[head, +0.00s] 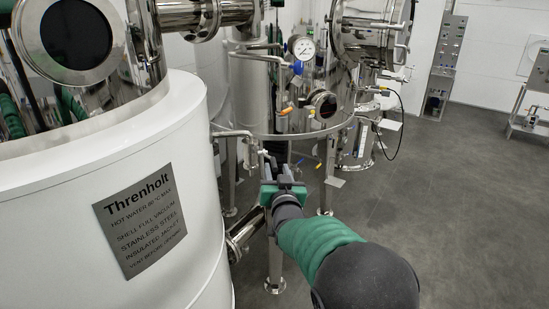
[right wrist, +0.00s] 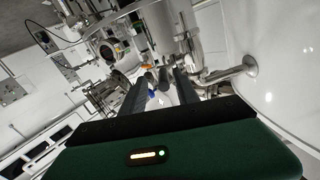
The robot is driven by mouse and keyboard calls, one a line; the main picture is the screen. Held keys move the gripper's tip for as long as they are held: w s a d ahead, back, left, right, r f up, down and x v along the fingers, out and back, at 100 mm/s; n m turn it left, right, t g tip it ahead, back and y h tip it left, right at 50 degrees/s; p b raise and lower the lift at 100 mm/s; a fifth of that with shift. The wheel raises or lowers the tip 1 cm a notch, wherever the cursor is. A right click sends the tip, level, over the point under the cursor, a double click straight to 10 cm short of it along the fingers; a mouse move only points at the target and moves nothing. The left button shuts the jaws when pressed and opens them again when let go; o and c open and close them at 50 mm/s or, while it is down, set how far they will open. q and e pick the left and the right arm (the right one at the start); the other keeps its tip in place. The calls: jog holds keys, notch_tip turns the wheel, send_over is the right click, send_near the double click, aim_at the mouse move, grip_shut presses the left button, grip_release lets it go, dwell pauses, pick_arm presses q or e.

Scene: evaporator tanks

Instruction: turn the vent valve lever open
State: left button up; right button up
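My right gripper (head: 276,170) is at the end of the green-and-black arm that comes in from the lower right. The vent valve lever cannot be made out for certain; the fingers partly hide that spot. A blue lever (head: 298,67) sits below the gauge, and an orange lever (head: 286,111) is lower on the steel tank. My left gripper is not in view.
The white tank (head: 190,230) with its Threnholt plate (head: 140,219) fills the left. The steel tank (head: 320,80) with a round gauge (head: 304,48) stands on legs behind my gripper. Grey floor (head: 450,200) is open on the right, with a panel stand (head: 446,65) at the back.

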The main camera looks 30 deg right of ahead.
aim_at(273, 159)
jog(key=p+x, duration=0.1)
jog(key=x, duration=0.1)
jog(key=shift+w+d+r, duration=0.15)
jog(key=shift+w+d, duration=0.1)
jog(key=shift+d, duration=0.05)
jog(key=shift+w, duration=0.25)
jog(key=shift+w+a, duration=0.1)
jog(key=shift+a, duration=0.45)
jog(key=shift+c, duration=1)
jog(key=shift+d, duration=0.1)
jog(key=c, duration=0.5)
jog(key=shift+d, duration=0.25)
grip_shut()
jog(key=shift+a+r, duration=0.1)
